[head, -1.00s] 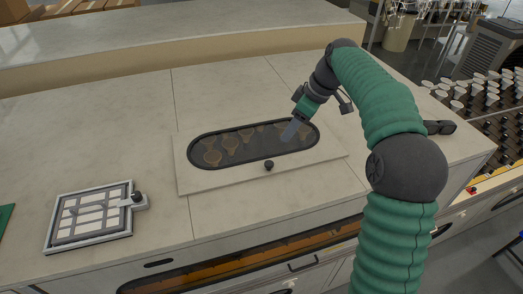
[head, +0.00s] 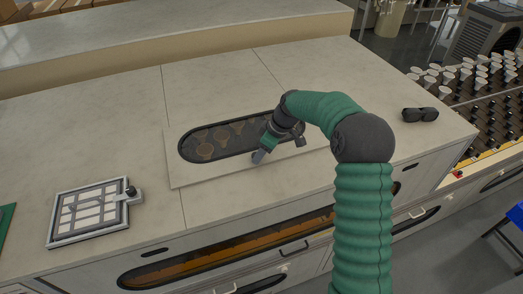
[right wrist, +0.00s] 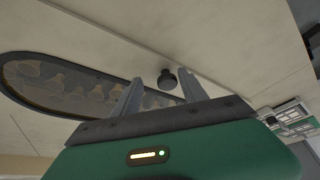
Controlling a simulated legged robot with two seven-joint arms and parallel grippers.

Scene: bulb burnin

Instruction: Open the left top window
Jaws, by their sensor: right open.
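The top window is a pale flat panel (head: 185,172) on the counter with a dark-rimmed oval pane (head: 205,150); bulbs show beneath the glass. The panel lies flat. Its small black knob (right wrist: 168,79) shows in the right wrist view, between and just beyond my fingertips. In the head view the knob is hidden by the gripper. My right gripper (head: 258,157) is at the panel's front edge, pointing down; its two grey fingers (right wrist: 161,82) are apart with nothing held. I cannot tell whether they touch the knob. My left gripper is not in view.
A white-framed grid panel (head: 92,210) lies on the counter at the left. A black object (head: 420,114) sits at the counter's right end. A long front window (head: 230,250) and handles line the counter front. Racks of bulbs (head: 480,95) stand at the right.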

